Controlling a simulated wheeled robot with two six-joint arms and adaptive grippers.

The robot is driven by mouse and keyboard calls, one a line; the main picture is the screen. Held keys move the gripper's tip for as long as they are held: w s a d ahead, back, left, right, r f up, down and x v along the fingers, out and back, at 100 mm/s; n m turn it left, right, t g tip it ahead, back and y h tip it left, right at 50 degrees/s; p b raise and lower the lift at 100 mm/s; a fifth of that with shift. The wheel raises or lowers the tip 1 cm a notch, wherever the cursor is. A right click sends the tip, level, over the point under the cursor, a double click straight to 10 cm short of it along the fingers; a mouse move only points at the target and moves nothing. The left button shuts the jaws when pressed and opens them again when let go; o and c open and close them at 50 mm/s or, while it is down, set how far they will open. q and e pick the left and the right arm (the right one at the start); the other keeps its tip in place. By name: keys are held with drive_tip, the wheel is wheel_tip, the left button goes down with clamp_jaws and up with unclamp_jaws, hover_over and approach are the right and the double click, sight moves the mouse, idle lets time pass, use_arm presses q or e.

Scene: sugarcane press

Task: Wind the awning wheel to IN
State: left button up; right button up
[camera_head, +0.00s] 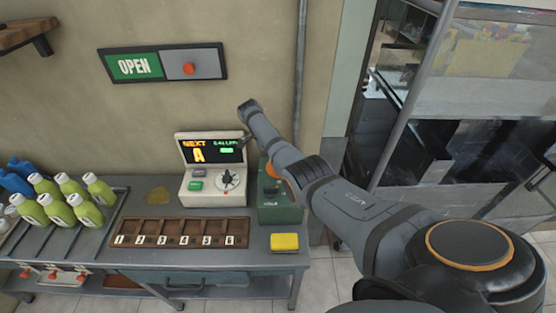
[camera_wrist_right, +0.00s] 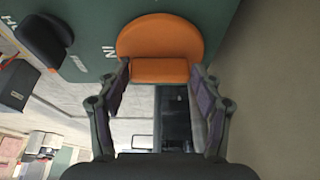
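The orange wheel or knob (camera_wrist_right: 160,45) shows in the right wrist view, with a rounded far part and a flat near face. It is on a green panel (camera_wrist_right: 92,62) with "IN" printed just left of it. My right gripper (camera_wrist_right: 160,72) has its fingers spread on either side of the near part. I cannot tell whether they touch it. In the head view the green box (camera_head: 282,213) stands at the table's right end. My left gripper is not in view.
A black knob (camera_wrist_right: 44,40) sits left of the wheel on the panel. A cream display machine (camera_head: 213,187) stands left of the green box, with a yellow sponge (camera_head: 284,242) in front. A numbered tray (camera_head: 180,226) and several bottles (camera_head: 62,213) lie further left.

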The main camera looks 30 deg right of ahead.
drive_tip(key=shift+o, duration=1.3)
drive_tip(key=v, duration=1.2)
